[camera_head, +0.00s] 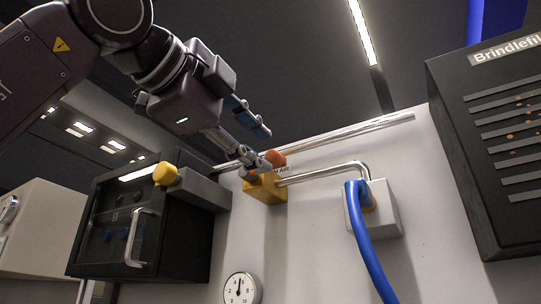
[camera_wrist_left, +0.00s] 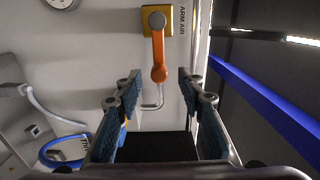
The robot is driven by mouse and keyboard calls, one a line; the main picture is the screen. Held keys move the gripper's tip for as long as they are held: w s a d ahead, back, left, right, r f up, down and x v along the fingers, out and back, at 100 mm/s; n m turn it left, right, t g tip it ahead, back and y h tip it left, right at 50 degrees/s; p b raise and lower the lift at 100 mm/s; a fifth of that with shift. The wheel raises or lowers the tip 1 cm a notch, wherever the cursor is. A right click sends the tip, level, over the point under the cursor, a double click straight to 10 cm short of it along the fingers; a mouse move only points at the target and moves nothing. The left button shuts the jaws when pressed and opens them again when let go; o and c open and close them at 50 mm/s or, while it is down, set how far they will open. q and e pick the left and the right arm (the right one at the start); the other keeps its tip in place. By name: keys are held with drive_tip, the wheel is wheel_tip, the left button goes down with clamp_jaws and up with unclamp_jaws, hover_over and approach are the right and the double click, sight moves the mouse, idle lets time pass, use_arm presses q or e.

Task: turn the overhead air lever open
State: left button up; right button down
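The air lever is an orange handle with a rounded end, on a yellow valve block (camera_head: 265,188) on the light wall panel. In the head view the orange lever (camera_head: 273,158) shows partly behind my left gripper (camera_head: 258,150). In the left wrist view the lever (camera_wrist_left: 158,52) extends from the yellow block (camera_wrist_left: 150,28) toward my gripper. Its rounded end lies between the two spread fingertips of the left gripper (camera_wrist_left: 159,78), with space on both sides. The left gripper is open and holds nothing. Whether a finger touches the lever is unclear. My right gripper is not in view.
A metal pipe (camera_head: 330,174) runs from the valve to a white box (camera_head: 385,222) with a blue hose (camera_head: 365,245). A black cabinet (camera_head: 148,225) with a yellow-knobbed arm (camera_head: 166,174) stands left. A gauge (camera_head: 240,288) sits below; a dark vented unit (camera_head: 500,150) stands right.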

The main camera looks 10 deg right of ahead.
use_arm(q)
drive_tip(key=v, duration=0.7)
drive_tip(key=shift+w, duration=0.1)
idle(0.4)
